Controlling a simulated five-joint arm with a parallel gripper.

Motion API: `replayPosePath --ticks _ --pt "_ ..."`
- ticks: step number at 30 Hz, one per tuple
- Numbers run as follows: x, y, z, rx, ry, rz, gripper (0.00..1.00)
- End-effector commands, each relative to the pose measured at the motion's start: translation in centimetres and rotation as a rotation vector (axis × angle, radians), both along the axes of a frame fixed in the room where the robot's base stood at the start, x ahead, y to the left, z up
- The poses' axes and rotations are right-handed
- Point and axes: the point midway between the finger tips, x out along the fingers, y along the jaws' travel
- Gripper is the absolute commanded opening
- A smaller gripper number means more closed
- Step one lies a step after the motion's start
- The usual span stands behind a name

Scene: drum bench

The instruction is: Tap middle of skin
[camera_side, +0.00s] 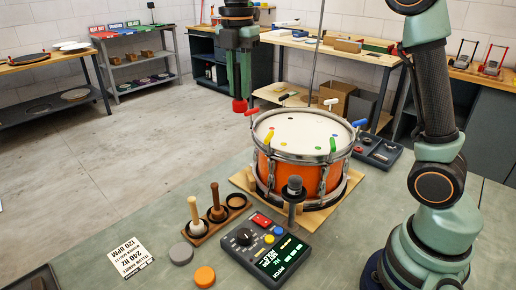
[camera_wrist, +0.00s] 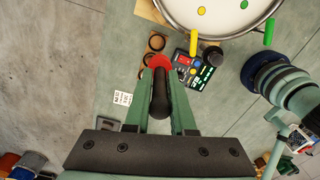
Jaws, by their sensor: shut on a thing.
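The drum (camera_side: 292,175) has an orange shell, metal hoops and a white skin (camera_side: 304,128) with several small coloured dots. My gripper (camera_side: 238,94) points down in the side view, to the left of the drum and higher than its rim. It is shut on a mallet with a red head (camera_side: 239,105). In the wrist view, the mallet's dark handle (camera_wrist: 160,98) lies between my fingers, with the red head (camera_wrist: 160,62) beyond the tips. The head is apart from the skin. Part of the skin (camera_wrist: 220,12) shows at the top of that view.
Coloured tuning keys stand up around the drum rim, including a yellow one (camera_side: 268,138) and a blue one (camera_side: 359,123). A rack (camera_side: 210,229) with two mallets and an empty ring, a control box (camera_side: 268,250) and a microphone (camera_side: 294,188) stand in front.

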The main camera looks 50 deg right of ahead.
Motion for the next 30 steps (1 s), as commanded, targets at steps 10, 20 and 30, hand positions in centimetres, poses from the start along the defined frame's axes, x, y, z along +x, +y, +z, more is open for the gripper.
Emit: replayPosePath --ticks 10,20,30 --pt "-1.9 -10.4 0.0 0.0 -0.001 -0.307 0.0" --pt "-5.2 -18.1 0.0 0.0 -0.002 -0.558 0.0" --pt "-5.5 -18.6 -4.1 0.0 0.001 -0.577 0.0"
